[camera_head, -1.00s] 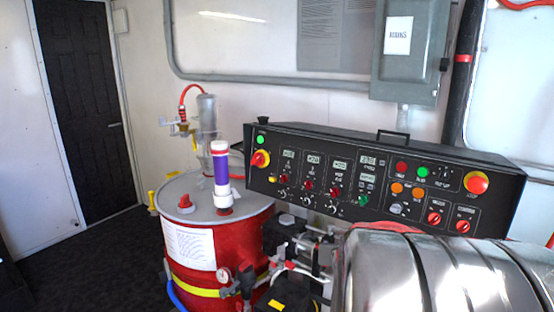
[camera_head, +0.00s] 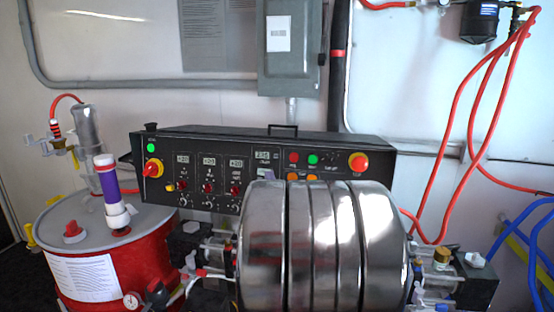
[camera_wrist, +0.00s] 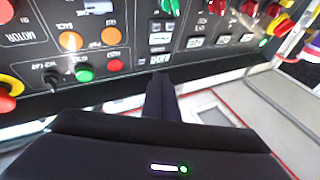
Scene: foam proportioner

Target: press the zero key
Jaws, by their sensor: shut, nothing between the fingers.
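The black control panel (camera_head: 215,172) stands behind a shiny metal drum in the head view. Its rightmost display (camera_head: 262,155) has small keys (camera_head: 262,169) below it.
The metal drum (camera_head: 320,245) hides the panel's lower right. Orange buttons (camera_wrist: 111,36), a green button (camera_wrist: 84,75) and a red emergency stop (camera_wrist: 8,92) lie left of my fingers in the wrist view. A red barrel (camera_head: 70,265) stands left. Red hoses (camera_head: 470,110) hang right.

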